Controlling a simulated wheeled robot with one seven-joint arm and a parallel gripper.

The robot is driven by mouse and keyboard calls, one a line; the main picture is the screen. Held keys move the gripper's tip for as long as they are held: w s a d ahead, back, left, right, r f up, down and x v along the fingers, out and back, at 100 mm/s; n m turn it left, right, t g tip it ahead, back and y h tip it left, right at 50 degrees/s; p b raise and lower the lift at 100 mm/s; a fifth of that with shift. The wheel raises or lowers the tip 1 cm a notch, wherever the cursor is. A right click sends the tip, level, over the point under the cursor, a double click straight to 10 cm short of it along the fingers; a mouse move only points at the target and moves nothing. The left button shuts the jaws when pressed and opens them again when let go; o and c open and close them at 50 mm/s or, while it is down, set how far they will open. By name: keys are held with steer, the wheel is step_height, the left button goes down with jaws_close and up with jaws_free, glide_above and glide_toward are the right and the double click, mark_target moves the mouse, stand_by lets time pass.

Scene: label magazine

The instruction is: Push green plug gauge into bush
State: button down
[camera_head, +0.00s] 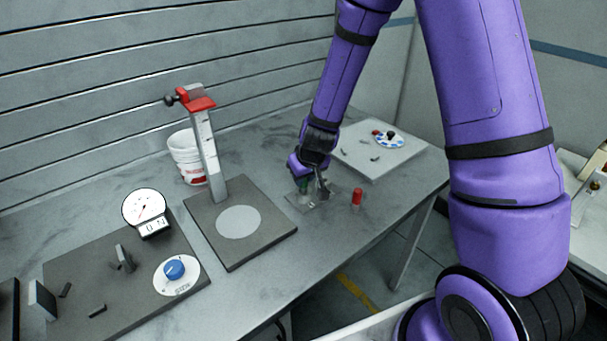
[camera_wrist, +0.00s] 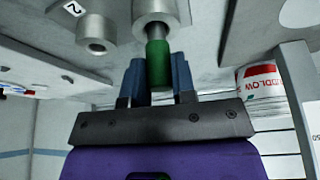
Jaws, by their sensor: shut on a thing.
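The green plug gauge (camera_wrist: 158,64) is between my gripper's two blue fingers in the wrist view. Its grey pin points at the mouth of a grey metal bush (camera_wrist: 172,12). The pin tip overlaps the bush's bore; how deep it sits I cannot tell. My gripper (camera_wrist: 157,80) is shut on the green handle. In the head view my gripper (camera_head: 312,189) is low over a small plate at the table's middle right, with a bit of the green gauge (camera_head: 303,186) showing. The bush is mostly hidden there.
A second bush (camera_wrist: 96,34) stands beside the first, near a "2" label. A red plug gauge (camera_head: 357,198) stands right of my gripper. A stand with a grey post (camera_head: 206,150), a white bucket (camera_head: 186,158) and a dial gauge (camera_head: 144,207) are to the left. A pale board (camera_head: 376,160) lies behind.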

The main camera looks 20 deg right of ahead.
steer(key=shift+f, duration=0.7)
steer(key=c, duration=0.9)
jaws_free()
steer(key=shift+o, duration=0.2)
steer(key=v, duration=1)
steer(key=shift+s+r, duration=0.2)
steer(key=shift+r, duration=0.1)
steer(key=shift+d, duration=0.1)
steer(key=s+d+r+y, duration=0.1)
steer(key=s+r, duration=0.4)
steer(key=r, duration=0.3)
steer(key=s+d+r+y, duration=0.1)
steer(key=s+r, duration=0.4)
steer(key=r, duration=0.3)
steer(key=s+d+r+m+h, duration=0.1)
steer(key=s+d+r, duration=0.1)
steer(key=s+r, duration=0.2)
steer(key=s+d+r+h, duration=0.1)
steer(key=s+d+r, duration=0.1)
steer(key=s, duration=0.9)
steer(key=shift+r+m+t+h, duration=0.3)
steer(key=shift+r+m+t, duration=0.1)
steer(key=shift+r, duration=0.5)
